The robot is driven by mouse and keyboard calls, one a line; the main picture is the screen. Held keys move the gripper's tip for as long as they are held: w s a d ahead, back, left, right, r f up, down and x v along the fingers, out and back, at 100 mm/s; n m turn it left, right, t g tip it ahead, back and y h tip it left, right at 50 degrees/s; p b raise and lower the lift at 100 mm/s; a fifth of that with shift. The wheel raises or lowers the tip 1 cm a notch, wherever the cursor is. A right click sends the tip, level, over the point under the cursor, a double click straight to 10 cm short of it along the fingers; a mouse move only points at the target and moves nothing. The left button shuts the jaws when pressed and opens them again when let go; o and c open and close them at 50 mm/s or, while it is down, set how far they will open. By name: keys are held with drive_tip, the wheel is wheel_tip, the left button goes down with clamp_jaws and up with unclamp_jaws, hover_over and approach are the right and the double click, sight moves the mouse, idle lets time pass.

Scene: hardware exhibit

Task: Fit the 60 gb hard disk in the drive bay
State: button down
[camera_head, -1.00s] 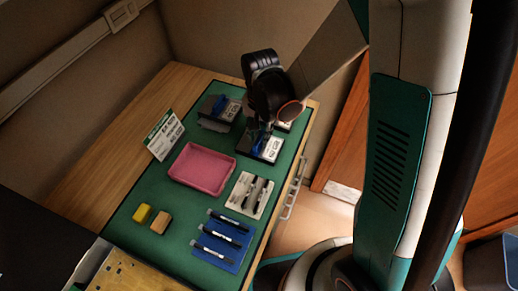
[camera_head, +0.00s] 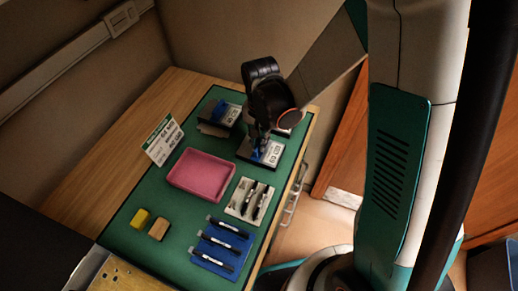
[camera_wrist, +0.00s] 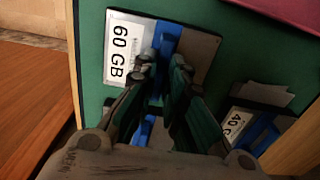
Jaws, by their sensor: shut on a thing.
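The 60 GB hard disk (camera_wrist: 125,45), a flat dark unit with a white label and a blue handle (camera_wrist: 170,32), lies under my gripper in the wrist view. In the head view the disk (camera_head: 248,150) sits at the right edge of the green mat. My gripper (camera_wrist: 163,72) is shut on the blue handle, one finger on each side; the fingers hide part of it. It also shows in the head view (camera_head: 262,138). I cannot tell if the disk is clear of the mat. I cannot make out the drive bay for certain.
A 40 GB disk (camera_wrist: 240,121) lies close by. Another blue-handled disk (camera_head: 224,112) lies left of my gripper. A brass-coloured panel (camera_head: 115,278) is at lower left.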

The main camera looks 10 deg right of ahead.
drive_tip(key=shift+r+p, duration=1)
drive_tip(key=shift+r, duration=0.7)
